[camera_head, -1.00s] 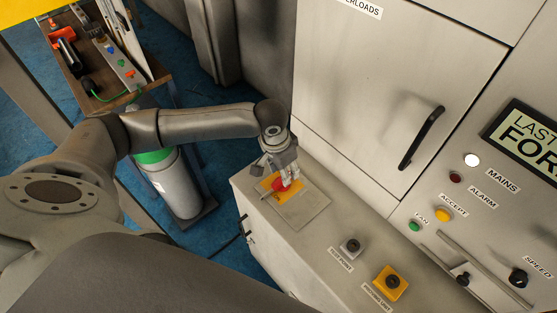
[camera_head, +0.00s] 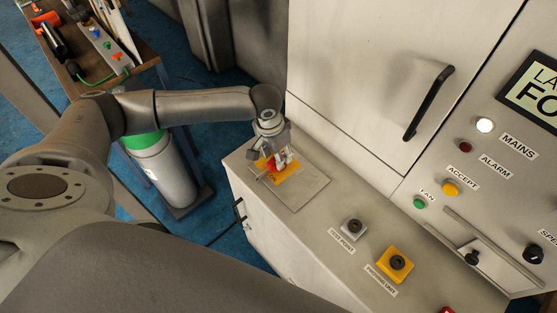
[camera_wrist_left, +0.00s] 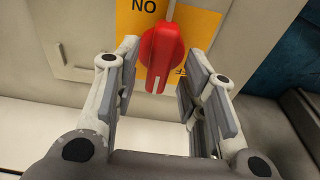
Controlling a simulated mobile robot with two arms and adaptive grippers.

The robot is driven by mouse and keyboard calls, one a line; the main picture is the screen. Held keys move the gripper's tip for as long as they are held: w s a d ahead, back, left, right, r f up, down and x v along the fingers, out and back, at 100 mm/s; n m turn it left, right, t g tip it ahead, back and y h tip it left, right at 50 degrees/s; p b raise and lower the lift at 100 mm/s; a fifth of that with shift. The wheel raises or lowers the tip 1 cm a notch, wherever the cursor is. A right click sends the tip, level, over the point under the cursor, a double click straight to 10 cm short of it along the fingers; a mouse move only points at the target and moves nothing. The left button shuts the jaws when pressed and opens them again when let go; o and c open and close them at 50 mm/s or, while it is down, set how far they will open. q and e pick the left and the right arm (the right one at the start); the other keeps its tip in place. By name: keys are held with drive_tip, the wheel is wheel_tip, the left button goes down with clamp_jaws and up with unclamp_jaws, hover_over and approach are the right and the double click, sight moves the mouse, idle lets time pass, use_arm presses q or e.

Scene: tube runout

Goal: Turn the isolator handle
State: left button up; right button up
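The isolator handle is a red rotary knob (camera_wrist_left: 161,55) on a yellow plate (camera_wrist_left: 205,25), with a white line on its grip. In the left wrist view its grip runs nearly up and down in the picture, between the two fingers. My left gripper (camera_head: 276,162) is over it at the far end of the grey cabinet top. In the left wrist view the fingers (camera_wrist_left: 163,70) are spread on both sides of the knob, with a narrow gap on each side. In the head view the fingers partly hide the knob. My right gripper is not in view.
A test point switch (camera_head: 354,229) and a yellow-based switch (camera_head: 396,263) stand nearer on the cabinet top. The tall panel with a black door handle (camera_head: 428,103) rises at the right. A cylinder with a green top (camera_head: 163,172) stands on the floor at left.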

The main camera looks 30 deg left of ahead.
use_arm(q)
drive_tip(key=shift+f+p, duration=0.2)
drive_tip(key=shift+p, duration=0.35)
drive_tip(key=shift+f, duration=0.1)
drive_tip(key=c, duration=0.8)
